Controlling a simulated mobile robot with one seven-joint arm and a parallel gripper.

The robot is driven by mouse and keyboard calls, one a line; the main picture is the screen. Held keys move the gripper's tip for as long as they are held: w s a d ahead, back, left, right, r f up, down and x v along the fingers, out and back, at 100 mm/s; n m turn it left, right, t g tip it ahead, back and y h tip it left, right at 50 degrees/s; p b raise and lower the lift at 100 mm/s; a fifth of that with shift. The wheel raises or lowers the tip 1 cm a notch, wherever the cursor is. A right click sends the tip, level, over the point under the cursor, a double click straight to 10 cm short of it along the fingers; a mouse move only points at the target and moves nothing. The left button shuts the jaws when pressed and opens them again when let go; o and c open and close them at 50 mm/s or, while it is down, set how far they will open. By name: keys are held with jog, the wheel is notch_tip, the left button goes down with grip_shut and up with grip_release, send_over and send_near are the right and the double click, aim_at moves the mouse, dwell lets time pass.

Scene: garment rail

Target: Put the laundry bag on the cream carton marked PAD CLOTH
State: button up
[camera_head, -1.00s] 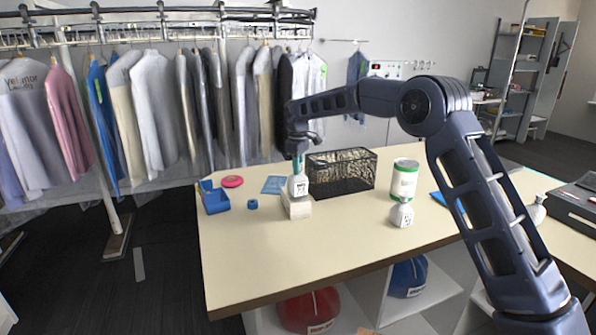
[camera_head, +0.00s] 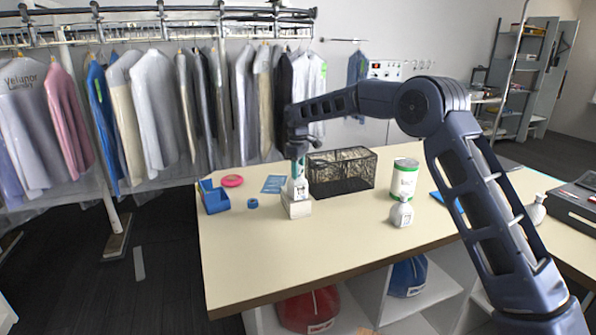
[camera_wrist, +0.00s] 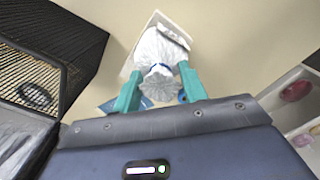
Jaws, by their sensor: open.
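A small white laundry bag (camera_head: 295,190) with a gathered neck sits upright on a small cream carton (camera_head: 297,209) near the table's back left; any lettering on the carton is too small to read. In the wrist view the bag (camera_wrist: 162,46) has a blue tie at its neck, and the carton's pale edge (camera_wrist: 128,66) shows beside it. My gripper (camera_head: 298,172) is directly above the bag. Its teal fingers (camera_wrist: 159,80) are open, one on each side of the bag's neck. I cannot tell whether either finger still touches it.
A black mesh basket (camera_head: 342,173) stands close to the right of the carton. A blue tray (camera_head: 215,201), blue tape roll (camera_head: 252,203) and pink disc (camera_head: 232,181) lie left. A green-and-white can (camera_head: 404,178) and another white bag (camera_head: 401,215) stand right. The table front is clear.

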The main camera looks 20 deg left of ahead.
notch_tip(320, 180, up, 12)
dwell(0.5)
jog(key=w+d+r+m+t, duration=0.15)
jog(key=d+r, duration=0.25)
jog(key=d, duration=0.5)
jog(key=w+d+r+m+g, duration=0.15)
jog(key=d+r, duration=0.25)
jog(key=d, duration=0.6)
jog(key=s+d+r+m+t, duration=0.1)
jog(key=s+d+r+m, duration=0.15)
jog(key=d, duration=0.85)
jog(key=s+d+r+m+t, duration=0.1)
jog(key=d+m, duration=0.2)
jog(key=d, duration=0.8)
jog(key=s+d+f+m+t, duration=0.1)
jog(key=s+d+m, duration=0.1)
jog(key=s+d, duration=0.55)
jog(key=s+d+f+m, duration=0.15)
jog(key=s+d, duration=0.25)
jog(key=d, duration=0.6)
jog(key=s+d+f+m, duration=0.3)
jog(key=s+d+f, duration=0.2)
jog(key=s, duration=0.2)
jog(key=s+d+f+m+t, duration=0.1)
jog(key=s+d+f+m, duration=0.2)
jog(key=s+d+f, duration=0.2)
jog(key=s+d, duration=0.1)
jog(key=s, duration=0.2)
jog(key=shift+d+t, duration=0.15)
jog(key=shift+t, duration=0.15)
